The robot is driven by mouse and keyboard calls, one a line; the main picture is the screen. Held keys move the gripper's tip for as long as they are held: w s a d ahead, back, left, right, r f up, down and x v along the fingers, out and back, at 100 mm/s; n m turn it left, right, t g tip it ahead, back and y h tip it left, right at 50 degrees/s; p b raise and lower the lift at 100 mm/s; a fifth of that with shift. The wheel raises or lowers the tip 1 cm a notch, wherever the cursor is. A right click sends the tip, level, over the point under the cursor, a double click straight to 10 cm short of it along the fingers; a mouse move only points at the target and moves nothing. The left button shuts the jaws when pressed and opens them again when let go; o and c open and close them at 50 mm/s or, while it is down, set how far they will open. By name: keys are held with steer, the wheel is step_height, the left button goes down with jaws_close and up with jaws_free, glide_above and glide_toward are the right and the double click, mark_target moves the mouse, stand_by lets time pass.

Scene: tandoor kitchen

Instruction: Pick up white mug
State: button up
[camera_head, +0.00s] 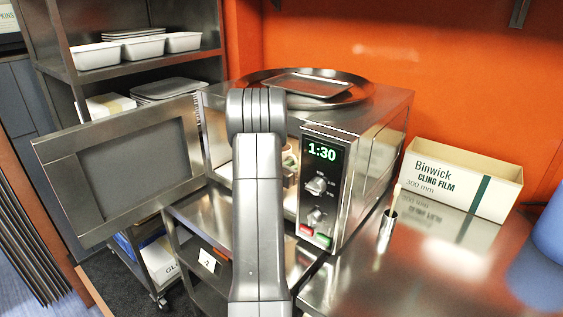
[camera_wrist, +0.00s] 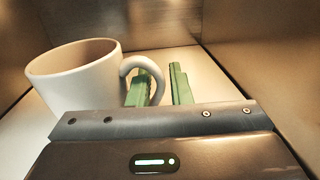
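The white mug (camera_wrist: 78,78) stands upright at the left of the wrist view, on the pale floor inside the microwave, its handle (camera_wrist: 161,90) pointing right. My gripper (camera_wrist: 163,78) has two green fingers with a gap between them. The left finger overlaps the handle loop, and the outer side of the handle shows in the gap. The right finger is clear of the mug. I cannot tell whether a finger touches the handle.
The microwave door (camera_head: 55,170) stands open to the left. A round tray (camera_head: 355,88) lies on top of the microwave. Metal walls enclose the gripper closely.

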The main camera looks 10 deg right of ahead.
jaws_close()
steer(key=shift+r, duration=0.15)
steer(key=shift+s+a+r+b, duration=0.15)
steer(key=shift+r+b, duration=0.15)
steer(key=shift+r, duration=0.25)
step_height(320, 180, up, 6)
steer(key=shift+f+b, duration=0.25)
steer(key=shift+b, duration=0.05)
steer(key=s+b+v, duration=0.1)
steer(key=b+v, duration=0.1)
steer(key=v, duration=1.7)
steer(key=shift+d+b, duration=0.25)
steer(key=shift+b, duration=0.1)
steer(key=shift+s+r, duration=0.15)
